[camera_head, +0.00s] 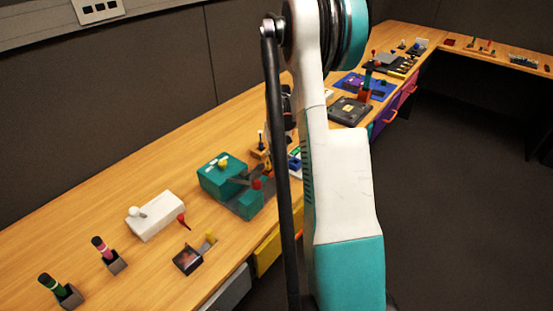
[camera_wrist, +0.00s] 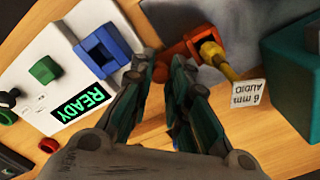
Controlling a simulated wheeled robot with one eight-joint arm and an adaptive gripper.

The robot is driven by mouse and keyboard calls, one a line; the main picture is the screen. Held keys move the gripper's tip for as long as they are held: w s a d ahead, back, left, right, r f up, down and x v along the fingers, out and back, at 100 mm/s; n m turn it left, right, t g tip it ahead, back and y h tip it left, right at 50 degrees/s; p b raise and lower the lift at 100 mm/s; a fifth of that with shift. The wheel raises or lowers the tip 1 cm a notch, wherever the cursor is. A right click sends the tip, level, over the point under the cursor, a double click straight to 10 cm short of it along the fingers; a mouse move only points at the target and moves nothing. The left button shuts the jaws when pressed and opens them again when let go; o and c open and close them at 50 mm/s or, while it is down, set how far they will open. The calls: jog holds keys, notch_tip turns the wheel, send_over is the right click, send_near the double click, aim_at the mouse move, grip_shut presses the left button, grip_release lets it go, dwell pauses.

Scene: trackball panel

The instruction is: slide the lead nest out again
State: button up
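In the wrist view an orange block (camera_wrist: 188,46) holds a yellow plug with its lead (camera_wrist: 216,58). I take this block for the lead nest. A small dark orange knob (camera_wrist: 160,73) shows at its near left end. My gripper (camera_wrist: 165,62) reaches down to this knob, one fingertip on each side. The fingers look slightly apart, and I cannot tell whether they touch the knob. A white label reading "6 mm AUDIO" (camera_wrist: 247,92) lies beside the yellow plug. In the head view my arm hides most of the gripper and this spot.
A white panel (camera_wrist: 50,55) with a green READY display (camera_wrist: 82,101), green knob (camera_wrist: 44,69) and blue slotted block (camera_wrist: 102,53) stands left of the fingers. A teal box (camera_wrist: 290,70) stands at right. In the head view, a white box (camera_head: 155,215) stands further left on the bench.

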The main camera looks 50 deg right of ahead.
jog(key=shift+o, duration=0.9)
jog(key=shift+d, duration=0.3)
notch_tip(320, 180, up, 12)
jog(key=shift+w+a+r, duration=0.1)
